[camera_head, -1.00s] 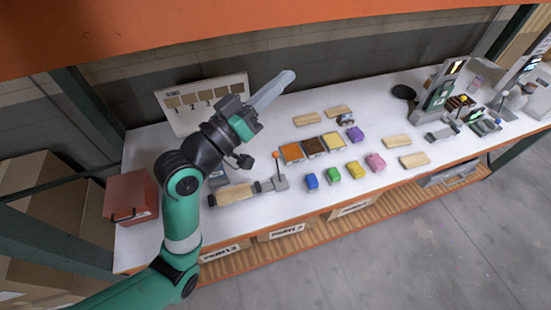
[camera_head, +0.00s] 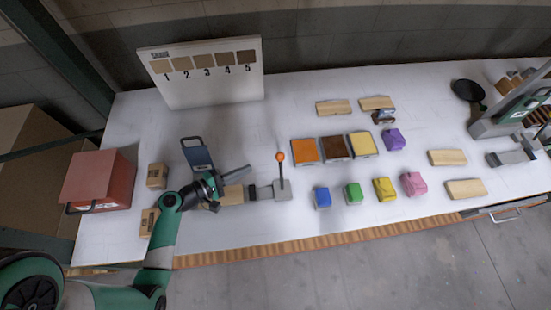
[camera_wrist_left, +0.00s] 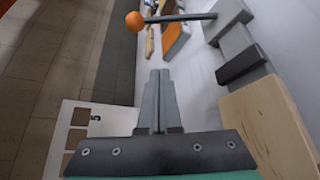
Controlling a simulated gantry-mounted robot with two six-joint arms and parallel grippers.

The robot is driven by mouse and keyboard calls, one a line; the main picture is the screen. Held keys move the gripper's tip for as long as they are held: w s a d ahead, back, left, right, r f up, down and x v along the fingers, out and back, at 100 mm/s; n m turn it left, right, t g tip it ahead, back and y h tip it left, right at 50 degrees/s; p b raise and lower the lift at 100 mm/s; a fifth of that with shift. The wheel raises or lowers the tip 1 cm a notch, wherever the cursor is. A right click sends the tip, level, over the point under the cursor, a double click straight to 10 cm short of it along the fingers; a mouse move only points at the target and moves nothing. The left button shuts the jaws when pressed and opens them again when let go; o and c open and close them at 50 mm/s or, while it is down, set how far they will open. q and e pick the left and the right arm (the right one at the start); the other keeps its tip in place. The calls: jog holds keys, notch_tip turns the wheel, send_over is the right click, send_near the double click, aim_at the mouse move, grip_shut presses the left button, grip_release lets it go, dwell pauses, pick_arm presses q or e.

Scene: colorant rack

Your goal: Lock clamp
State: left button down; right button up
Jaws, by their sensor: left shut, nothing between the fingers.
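The clamp (camera_head: 283,189) sits on the white table, with its lever upright in the head view and an orange ball (camera_head: 280,156) on top. A wooden block (camera_head: 232,194) lies at the clamp's left end, partly hidden by my left gripper. My left gripper (camera_head: 246,170) is shut and empty, left of the lever and apart from it. In the left wrist view, the shut fingers (camera_wrist_left: 159,85) lie below the orange ball (camera_wrist_left: 135,21) and lever, with the clamp body (camera_wrist_left: 238,50) and wooden block (camera_wrist_left: 266,125) to the right. My right gripper is not in view.
Orange, brown and yellow trays (camera_head: 334,147) lie right of the clamp, with several coloured lumps (camera_head: 354,193) in front. A numbered board (camera_head: 203,87) stands behind. A red box (camera_head: 98,180) and small cartons (camera_head: 157,175) are at left.

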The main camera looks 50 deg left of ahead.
aim_at(281, 170)
pick_arm(q)
jog(key=w+b, duration=0.1)
jog(key=w+f+b, duration=0.1)
jog(key=b, duration=0.1)
jog(key=shift+w+d+f, duration=0.2)
jog(key=x, duration=0.7)
jog(key=shift+w+r+b, duration=0.2)
jog(key=shift+r+b, duration=0.15)
jog(key=d+r+p, duration=0.1)
jog(key=s+d+r+p, duration=0.1)
jog(key=d, duration=0.1)
jog(key=shift+d, duration=0.1)
